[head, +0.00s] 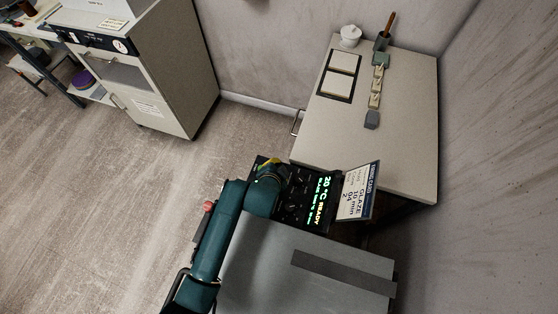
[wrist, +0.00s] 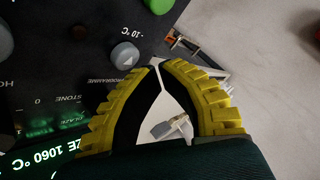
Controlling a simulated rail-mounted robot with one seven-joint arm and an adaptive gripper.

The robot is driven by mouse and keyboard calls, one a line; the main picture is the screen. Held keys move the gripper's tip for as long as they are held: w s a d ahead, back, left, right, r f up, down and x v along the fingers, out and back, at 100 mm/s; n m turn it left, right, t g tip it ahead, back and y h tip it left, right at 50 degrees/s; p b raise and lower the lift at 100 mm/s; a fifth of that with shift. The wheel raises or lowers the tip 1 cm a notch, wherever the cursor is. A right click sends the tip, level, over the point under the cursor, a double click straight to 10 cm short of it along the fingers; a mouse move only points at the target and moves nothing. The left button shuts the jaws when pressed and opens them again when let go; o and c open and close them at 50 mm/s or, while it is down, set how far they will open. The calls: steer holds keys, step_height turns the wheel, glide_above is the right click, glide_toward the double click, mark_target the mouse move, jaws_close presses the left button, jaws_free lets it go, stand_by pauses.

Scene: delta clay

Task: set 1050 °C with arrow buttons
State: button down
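The black control panel (head: 292,207) tops the grey kiln and faces up. Its green display (head: 319,203) reads 20 °C READY, with a smaller line below. In the wrist view the display (wrist: 40,158) shows GLAZE 1060 °C upside down. A round grey arrow button (wrist: 125,56) lies beside the label -10 °C. My gripper (wrist: 159,66) has yellow ribbed fingers with tips together, empty, just right of that button in the picture. Contact cannot be told. In the head view my gripper (head: 269,163) is partly hidden by my arm at the panel's far end.
A firing card (head: 357,194) stands beside the panel. A beige table (head: 405,120) with tiles and a jar stands behind. A cabinet (head: 165,75) stands left; the floor between is clear.

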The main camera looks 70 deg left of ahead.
step_height(320, 180, up, 5)
steer(key=p, duration=0.5)
steer(key=shift+r, duration=0.1)
stand_by(1.9)
